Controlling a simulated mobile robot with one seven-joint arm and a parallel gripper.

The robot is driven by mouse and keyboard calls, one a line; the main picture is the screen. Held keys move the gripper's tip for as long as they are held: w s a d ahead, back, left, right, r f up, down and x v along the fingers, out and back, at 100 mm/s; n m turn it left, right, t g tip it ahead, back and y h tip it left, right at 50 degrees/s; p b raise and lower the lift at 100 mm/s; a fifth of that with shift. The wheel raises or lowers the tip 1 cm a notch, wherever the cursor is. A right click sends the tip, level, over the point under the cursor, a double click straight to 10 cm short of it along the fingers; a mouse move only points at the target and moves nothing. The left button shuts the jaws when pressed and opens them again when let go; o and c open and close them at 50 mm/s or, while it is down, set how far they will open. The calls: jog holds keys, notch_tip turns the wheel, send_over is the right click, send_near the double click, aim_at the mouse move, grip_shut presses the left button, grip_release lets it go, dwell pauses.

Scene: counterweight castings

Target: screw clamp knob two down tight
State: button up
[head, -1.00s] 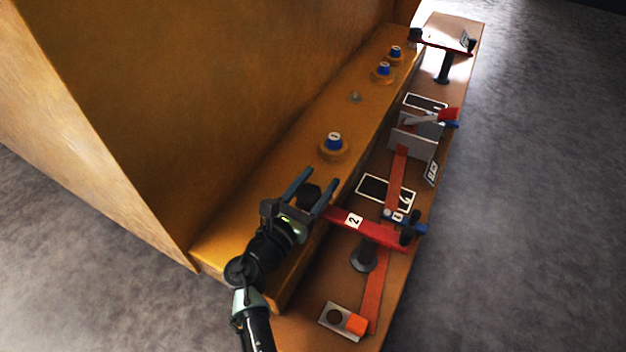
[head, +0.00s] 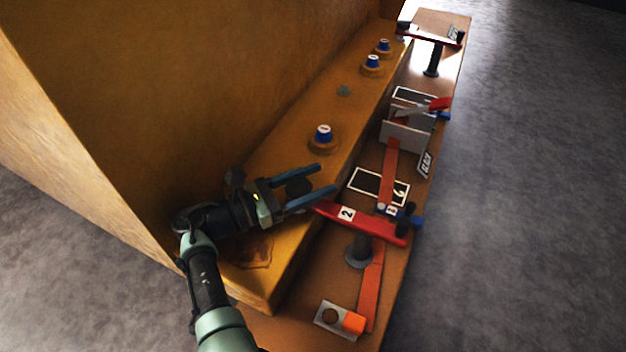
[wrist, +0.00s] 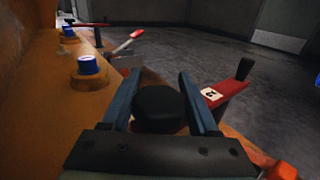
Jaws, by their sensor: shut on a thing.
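Clamp two is a red arm (head: 368,222) with a white "2" label, on a dark post beside the orange ledge. Its black knob (head: 298,187) sits at the arm's ledge-side end, over the ledge. My gripper (head: 326,179) is shut on this knob, with one blue-grey finger on each side. In the wrist view the knob (wrist: 160,108) shows between the fingers, and the red arm (wrist: 226,92) reaches away to the right. The knob's underside and any screw thread are hidden.
Blue-capped posts (head: 323,135) stand along the ledge (head: 285,250), backed by a tall orange wall (head: 200,90). Another red clamp (head: 430,34) is at the far end. A bracket with an orange block (head: 353,322) lies at the near end. Grey floor is open on the right.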

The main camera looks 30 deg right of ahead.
jog(key=shift+d+r, duration=0.1)
jog(key=shift+r, duration=0.1)
jog(key=o, duration=1.2)
jog(key=shift+o, duration=0.9)
jog(key=shift+f, duration=0.1)
notch_tip(320, 180, up, 10)
jog(key=p, duration=0.9)
